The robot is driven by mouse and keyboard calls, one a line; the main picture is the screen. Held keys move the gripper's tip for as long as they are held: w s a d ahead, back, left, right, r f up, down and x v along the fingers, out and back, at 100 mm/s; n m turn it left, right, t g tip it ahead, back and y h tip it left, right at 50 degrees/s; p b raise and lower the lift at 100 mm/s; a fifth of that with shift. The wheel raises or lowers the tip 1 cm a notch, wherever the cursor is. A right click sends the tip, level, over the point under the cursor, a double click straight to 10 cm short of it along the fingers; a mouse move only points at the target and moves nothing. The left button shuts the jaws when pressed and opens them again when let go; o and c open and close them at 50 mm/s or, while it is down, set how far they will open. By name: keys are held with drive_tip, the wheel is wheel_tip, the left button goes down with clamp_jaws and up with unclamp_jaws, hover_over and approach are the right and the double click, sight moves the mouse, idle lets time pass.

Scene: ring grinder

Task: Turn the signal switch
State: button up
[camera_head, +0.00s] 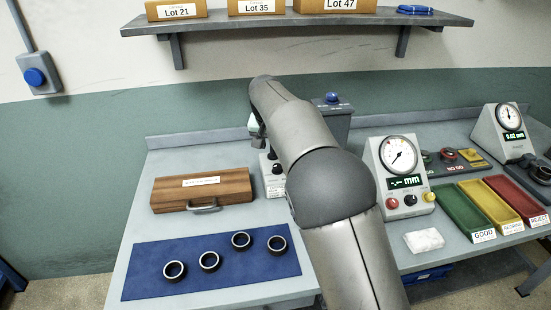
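A small grey control box (272,187) with dark knobs (274,168) and a white label stands on the bench, partly hidden behind my arm. The label is too small to read, so I cannot tell whether one of these knobs is the signal switch. My gripper (259,139) points down at the box's upper left, close to the knobs. Its fingers are small and partly covered, and I cannot tell whether it touches anything. A grey wall box with a round blue knob (34,77) is at the far left, well away from my gripper.
A wooden case (165,196) and a blue mat (140,285) with several dark rings lie left. A dial gauge unit (398,155), white cloth (424,240) and green, yellow and red trays (464,213) stand right. A shelf (290,23) with boxes hangs above.

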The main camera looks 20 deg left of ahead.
drive_tip(key=v, duration=0.5)
drive_tip(key=shift+s+r, duration=0.15)
drive_tip(key=shift+r, duration=0.2)
drive_tip(key=s+d+m+g, duration=0.1)
drive_tip(key=s+d, duration=0.2)
drive_tip(key=d, duration=0.9)
drive_tip(key=s+d+g, duration=0.1)
drive_tip(key=s+d, duration=0.3)
drive_tip(key=d, duration=0.8)
drive_tip(key=s+d+f, duration=0.3)
drive_tip(key=s+d, duration=0.2)
drive_tip(key=s, duration=0.4)
drive_tip(key=s+d+f+g, duration=0.1)
drive_tip(key=s+d+f, duration=0.3)
drive_tip(key=s, duration=0.4)
drive_tip(key=s+d+f, duration=0.3)
drive_tip(key=s+d, duration=0.3)
drive_tip(key=s, duration=0.3)
drive_tip(key=shift+s+d+f+g+h, duration=0.25)
drive_tip(key=shift+s+d+g+h, duration=0.05)
drive_tip(key=shift+g, duration=0.1)
